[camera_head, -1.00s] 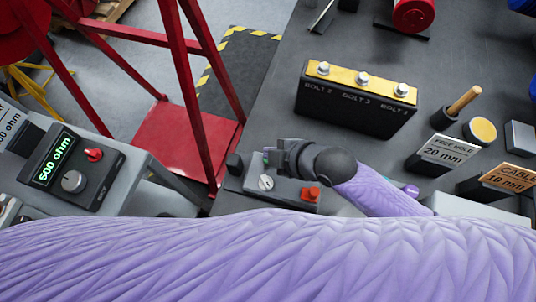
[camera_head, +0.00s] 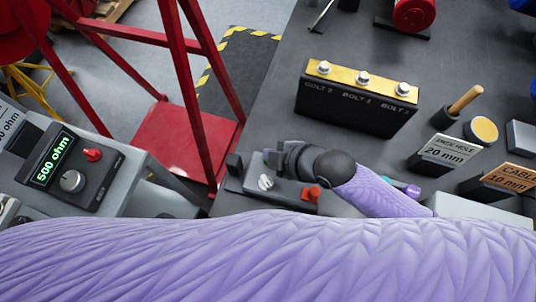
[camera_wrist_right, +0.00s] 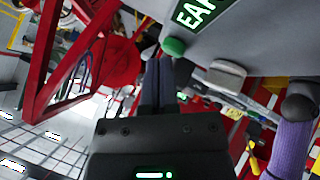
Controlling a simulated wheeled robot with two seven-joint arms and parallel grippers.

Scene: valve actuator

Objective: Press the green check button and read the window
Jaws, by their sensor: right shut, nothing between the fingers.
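The green check button (camera_wrist_right: 173,47) shows in the right wrist view as a round green knob on a grey surface. Beside it is a dark window (camera_wrist_right: 196,12) with bright letters starting "EA"; the frame edge cuts off the rest. My right gripper (camera_wrist_right: 165,62) is shut and empty, its fingertips right at the button. I cannot tell whether they touch it. In the head view the right gripper (camera_head: 272,160) is over a small grey box (camera_head: 285,190), hiding the button and window there. My left gripper is not in view.
The box carries a white knob (camera_head: 265,183) and a red button (camera_head: 310,194). A meter (camera_head: 75,170) reading "500 ohm" stands at left near a red frame (camera_head: 190,100). A black bolt block (camera_head: 350,105) stands behind my right gripper. My purple arm covers the bottom.

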